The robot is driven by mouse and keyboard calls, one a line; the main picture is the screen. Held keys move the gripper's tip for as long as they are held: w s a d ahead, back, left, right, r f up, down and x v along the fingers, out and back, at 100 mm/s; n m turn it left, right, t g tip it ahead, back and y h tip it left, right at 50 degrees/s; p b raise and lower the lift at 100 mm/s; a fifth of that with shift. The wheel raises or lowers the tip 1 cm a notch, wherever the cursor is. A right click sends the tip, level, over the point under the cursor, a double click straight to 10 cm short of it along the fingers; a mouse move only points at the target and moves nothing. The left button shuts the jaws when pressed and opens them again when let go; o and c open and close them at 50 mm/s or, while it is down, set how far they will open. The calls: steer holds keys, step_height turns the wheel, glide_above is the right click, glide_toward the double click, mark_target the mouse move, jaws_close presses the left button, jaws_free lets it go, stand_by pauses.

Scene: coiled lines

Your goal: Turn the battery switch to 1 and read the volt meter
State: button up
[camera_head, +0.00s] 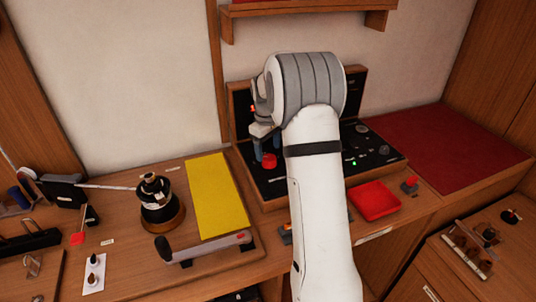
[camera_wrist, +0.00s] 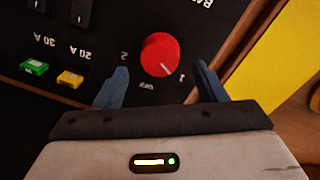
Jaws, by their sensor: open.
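The battery switch is a round red knob (camera_wrist: 160,54) on a black panel, marked 2, 1 and OFF. Its white line points down and right in the wrist view, roughly toward the 1. My gripper (camera_wrist: 160,72) is open, with one blue finger on each side of the knob and gaps visible between them. In the head view my gripper (camera_head: 266,146) is over the left part of the panel, and the red knob (camera_head: 269,160) shows between the fingers. I cannot make out a volt meter; my arm hides the middle of the panel.
The black panel (camera_head: 385,158) has a small green light on its right part. A yellow sheet (camera_head: 217,195) lies left of it. A red tray (camera_head: 375,201) is in front. Green (camera_wrist: 34,67) and yellow (camera_wrist: 70,78) pieces sit near the knob.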

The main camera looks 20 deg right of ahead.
mark_target(267, 159)
step_height(267, 159, up, 5)
steer(key=shift+s+a+f, duration=0.1)
steer(key=shift+a, duration=0.05)
stand_by(0.4)
steer(key=shift+s+a+r, duration=0.15)
steer(key=shift+s+r, duration=0.05)
steer(key=shift+r, duration=0.05)
steer(key=s+a+r+m+t, duration=0.1)
steer(key=s+a+r, duration=0.25)
steer(key=s, duration=0.45)
steer(key=s+a+r+m+t, duration=0.1)
steer(key=s+a+r+m, duration=0.2)
steer(key=s, duration=0.5)
steer(key=s+a+f, duration=0.1)
steer(key=s+a, duration=0.1)
steer(key=s, duration=0.6)
steer(key=s+a+f+m, duration=0.1)
steer(key=s+a+f, duration=0.1)
steer(key=s, duration=0.7)
steer(key=shift+a+f+t+y, duration=0.15)
steer(key=shift+a+t+y, duration=0.2)
steer(key=shift+a, duration=0.35)
